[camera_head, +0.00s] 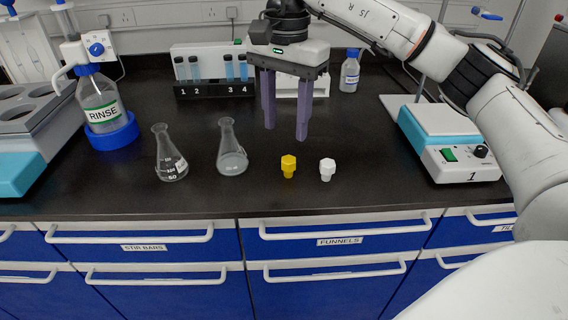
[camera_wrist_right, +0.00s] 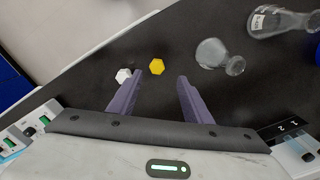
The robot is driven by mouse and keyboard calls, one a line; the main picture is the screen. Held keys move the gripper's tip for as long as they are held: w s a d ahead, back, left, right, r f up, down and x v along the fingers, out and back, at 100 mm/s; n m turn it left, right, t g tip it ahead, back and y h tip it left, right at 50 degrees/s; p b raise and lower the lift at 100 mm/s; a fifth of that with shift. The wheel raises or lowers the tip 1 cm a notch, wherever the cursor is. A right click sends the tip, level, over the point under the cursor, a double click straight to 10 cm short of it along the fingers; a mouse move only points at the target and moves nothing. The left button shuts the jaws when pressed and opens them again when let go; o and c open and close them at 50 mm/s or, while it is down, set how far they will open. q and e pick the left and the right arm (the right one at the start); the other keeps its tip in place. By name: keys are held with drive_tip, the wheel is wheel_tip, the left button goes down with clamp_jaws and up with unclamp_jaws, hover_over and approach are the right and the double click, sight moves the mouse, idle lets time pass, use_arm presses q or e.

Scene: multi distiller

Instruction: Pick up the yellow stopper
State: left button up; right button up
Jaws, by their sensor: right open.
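The yellow stopper (camera_head: 288,166) stands on the black bench near its front edge, with a hexagonal top. A white stopper (camera_head: 327,169) stands just to its right. My right gripper (camera_head: 286,132) hangs above the bench behind the stoppers, its purple fingers pointing down, open and empty. In the right wrist view, the yellow stopper (camera_wrist_right: 157,67) shows beyond the fingertips and between their lines, with the white stopper (camera_wrist_right: 123,75) beside it near one fingertip. The gripper (camera_wrist_right: 160,80) is apart from both. My left gripper is not in view.
Two glass flasks, one (camera_head: 171,158) at left and one (camera_head: 231,152) nearer the yellow stopper, stand on the bench. A test tube rack (camera_head: 214,88) is behind. A hotplate (camera_head: 447,140) is at right, and a rinse bottle (camera_head: 100,105) at left. Bench in front of the gripper is mostly clear.

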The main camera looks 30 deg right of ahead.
sight(287, 160)
drive_tip(key=f, duration=0.3)
drive_tip(key=shift+s+d+f, duration=0.1)
drive_tip(key=shift+d+f, duration=0.1)
drive_tip(key=shift+f, duration=0.15)
drive_tip(key=shift+s+a+f, duration=0.1)
drive_tip(key=shift+s+f, duration=0.05)
drive_tip(key=shift+f, duration=1.4)
drive_tip(key=shift+s+a+f, duration=0.1)
drive_tip(key=shift+f, duration=1.4)
drive_tip(key=shift+c, duration=0.4)
drive_tip(key=c, duration=1.1)
